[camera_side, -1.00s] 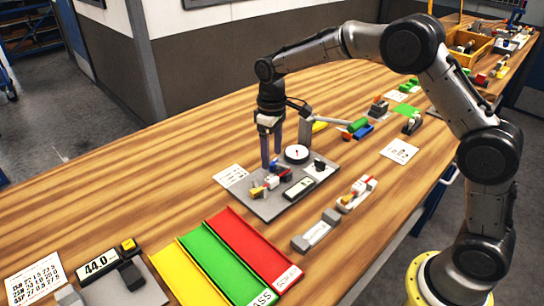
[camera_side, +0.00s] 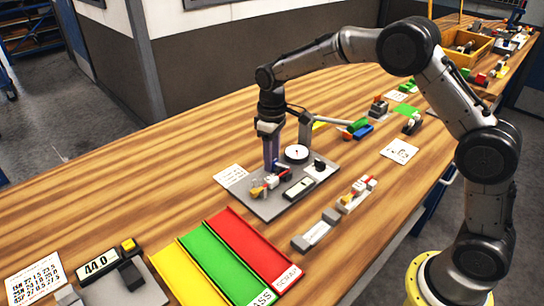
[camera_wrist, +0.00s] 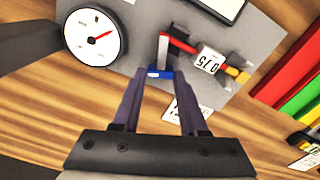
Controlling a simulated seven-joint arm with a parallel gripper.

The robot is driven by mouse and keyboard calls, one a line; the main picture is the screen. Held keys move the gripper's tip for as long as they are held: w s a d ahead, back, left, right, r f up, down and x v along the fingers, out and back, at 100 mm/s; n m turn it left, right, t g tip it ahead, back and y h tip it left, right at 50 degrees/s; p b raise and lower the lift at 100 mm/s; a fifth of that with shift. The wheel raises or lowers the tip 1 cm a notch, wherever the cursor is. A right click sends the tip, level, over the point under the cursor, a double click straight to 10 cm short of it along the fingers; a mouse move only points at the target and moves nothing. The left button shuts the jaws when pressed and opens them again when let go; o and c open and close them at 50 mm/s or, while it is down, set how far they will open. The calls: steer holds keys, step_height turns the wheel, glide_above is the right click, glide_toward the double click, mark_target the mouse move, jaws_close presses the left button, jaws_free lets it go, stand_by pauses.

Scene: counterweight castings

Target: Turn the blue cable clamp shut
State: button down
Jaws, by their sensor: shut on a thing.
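The blue cable clamp (camera_wrist: 160,73) is a small blue piece at the edge of the grey fixture plate (camera_side: 262,207). In the wrist view it lies between my fingertips, beside a red bar (camera_wrist: 179,43). My gripper (camera_side: 271,166) points down over the plate and is shut on the blue clamp. In the side view the fingers hide much of the clamp, and how far it is turned cannot be told.
A round dial gauge (camera_side: 296,153) stands right behind my gripper. A white-faced display (camera_side: 299,188) is on the plate. Yellow, green and red (camera_side: 254,245) trays lie in front. A printed card (camera_side: 230,175) lies left of the plate. Bare wood is open on the left.

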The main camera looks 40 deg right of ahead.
steer(key=shift+d+m, duration=0.1)
steer(key=shift+m, duration=1.9)
steer(key=shift+c, duration=2.2)
jaws_free()
step_height(320, 180, up, 14)
steer(key=shift+f, duration=0.1)
